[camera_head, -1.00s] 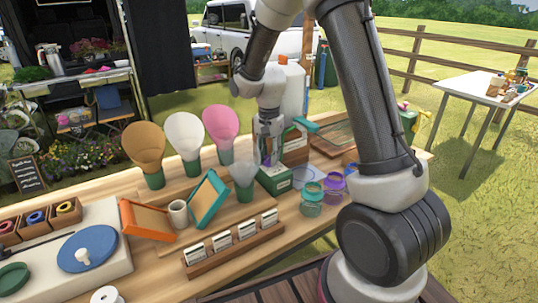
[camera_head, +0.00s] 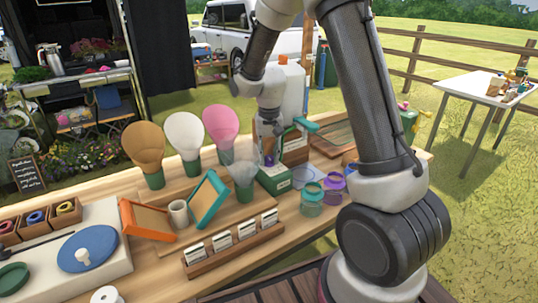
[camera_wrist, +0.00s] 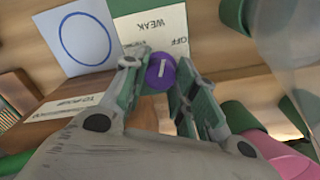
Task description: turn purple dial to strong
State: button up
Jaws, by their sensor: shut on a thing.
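The purple dial (camera_wrist: 157,81) shows in the wrist view as a round knob with a short white pointer line. It sits between the fingertips of my gripper (camera_wrist: 160,70), which is shut on it. A pale label plate (camera_wrist: 158,25) beyond the dial reads "WEAK" and "OFF"; the rest of the plate is hidden. In the head view my gripper (camera_head: 269,158) points down at a green box (camera_head: 275,181) on the wooden table, and its fingers largely cover the dial. A hazy, translucent cone (camera_head: 243,172) on a green base stands just left of the box.
Brown (camera_head: 143,143), white (camera_head: 184,131) and pink (camera_head: 220,122) cones stand behind left. A teal frame (camera_head: 209,200), a card rack (camera_head: 235,240) and teal and purple jars (camera_head: 312,200) are close by. A blue-circle card (camera_wrist: 85,38) lies near the dial.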

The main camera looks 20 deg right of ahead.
aim_at(269, 157)
dwell(0.3)
jog(key=o, duration=1.1)
jog(key=shift+c, duration=0.2)
notch_tip(269, 157, up, 12)
